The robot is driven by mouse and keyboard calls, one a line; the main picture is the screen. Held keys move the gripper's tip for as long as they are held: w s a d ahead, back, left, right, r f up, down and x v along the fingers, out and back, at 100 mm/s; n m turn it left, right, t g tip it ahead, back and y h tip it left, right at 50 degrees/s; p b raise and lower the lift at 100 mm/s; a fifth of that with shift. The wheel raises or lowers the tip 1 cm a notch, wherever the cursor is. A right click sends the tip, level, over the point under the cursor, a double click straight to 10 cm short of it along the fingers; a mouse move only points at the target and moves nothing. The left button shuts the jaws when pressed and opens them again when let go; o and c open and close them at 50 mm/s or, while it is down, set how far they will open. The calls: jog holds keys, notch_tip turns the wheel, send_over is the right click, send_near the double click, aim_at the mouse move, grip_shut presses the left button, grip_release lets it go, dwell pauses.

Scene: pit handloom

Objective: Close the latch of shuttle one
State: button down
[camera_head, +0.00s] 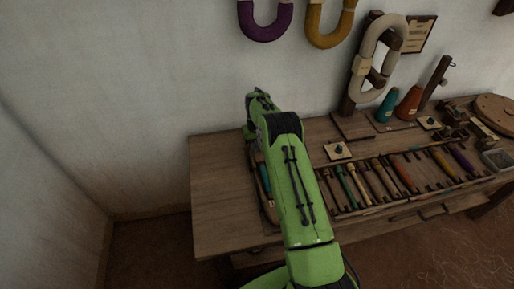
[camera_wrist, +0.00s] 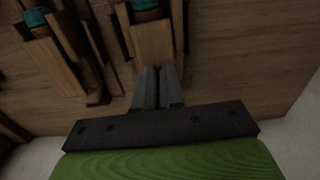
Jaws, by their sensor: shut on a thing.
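In the wrist view, my gripper (camera_wrist: 158,73) has its two dark fingers nearly together at the near end of a wooden shuttle (camera_wrist: 151,45) with teal thread (camera_wrist: 145,7). The fingers are shut on a thin part at that end, seemingly its latch, mostly hidden between them. A second wooden shuttle (camera_wrist: 57,55) with teal thread (camera_wrist: 35,17) lies to the left. I cannot tell by any label which one is shuttle one. In the head view, a teal-wound piece (camera_head: 265,178) shows just left of my green arm, which hides my gripper.
The wooden bench (camera_head: 222,205) has a clear left end. Right of my arm lies a rack of several coloured bobbins (camera_head: 400,174). Behind stand a teal cone (camera_head: 387,106) and an orange cone (camera_head: 408,103). Yarn hanks (camera_head: 265,32) hang on the wall.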

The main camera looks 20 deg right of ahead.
jog(key=shift+m, duration=0.3)
dwell(0.4)
jog(key=c, duration=1.5)
grip_release()
notch_tip(320, 180, up, 16)
jog(key=p, duration=0.4)
jog(key=shift+p, duration=0.35)
